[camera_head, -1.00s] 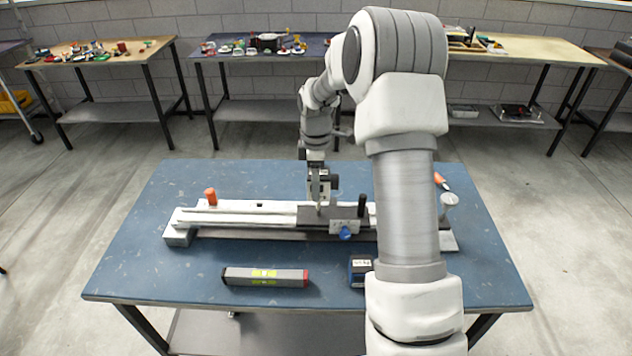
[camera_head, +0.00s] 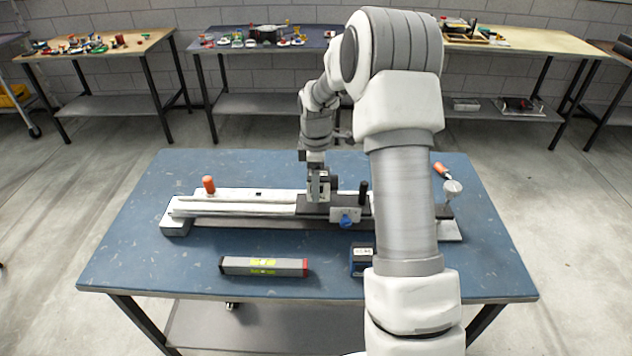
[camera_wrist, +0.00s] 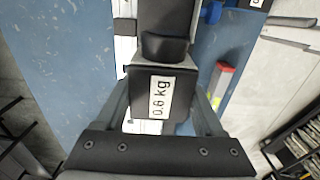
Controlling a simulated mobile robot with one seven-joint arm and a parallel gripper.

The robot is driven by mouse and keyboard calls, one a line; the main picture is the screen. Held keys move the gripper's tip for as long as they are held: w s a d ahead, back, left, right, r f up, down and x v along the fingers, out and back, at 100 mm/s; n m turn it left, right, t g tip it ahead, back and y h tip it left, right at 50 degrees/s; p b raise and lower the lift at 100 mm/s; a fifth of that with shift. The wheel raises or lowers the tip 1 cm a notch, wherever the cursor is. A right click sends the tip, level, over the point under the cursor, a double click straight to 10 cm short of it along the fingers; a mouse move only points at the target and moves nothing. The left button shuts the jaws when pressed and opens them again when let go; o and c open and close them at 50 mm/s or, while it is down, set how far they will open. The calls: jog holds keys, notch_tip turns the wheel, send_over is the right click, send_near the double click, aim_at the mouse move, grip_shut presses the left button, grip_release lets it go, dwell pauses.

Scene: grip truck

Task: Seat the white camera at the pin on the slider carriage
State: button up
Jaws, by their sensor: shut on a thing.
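The white camera (camera_wrist: 182,98) is between my gripper's fingers, its dark face with a "0.6 kg" label towards the wrist view. My gripper (camera_head: 318,180) is shut on it and points down over the slider carriage (camera_head: 310,208). The carriage is a dark plate on the pale slider rail (camera_head: 235,208), with a blue knob (camera_head: 347,222) at its front. The camera's underside is at or just above the carriage top; I cannot tell whether it touches. The pin is hidden under the camera.
A grey level with a red end (camera_head: 262,266) lies at the table's front, beside a small dark blue box (camera_head: 361,258).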

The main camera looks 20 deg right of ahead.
jog(key=shift+f+b, duration=0.65)
jog(key=shift+f, duration=0.65)
jog(key=o, duration=1)
jog(key=shift+c, duration=0.2)
notch_tip(320, 180, up, 17)
jog(key=p, duration=0.1)
jog(key=shift+r, duration=0.2)
jog(key=shift+r, duration=0.1)
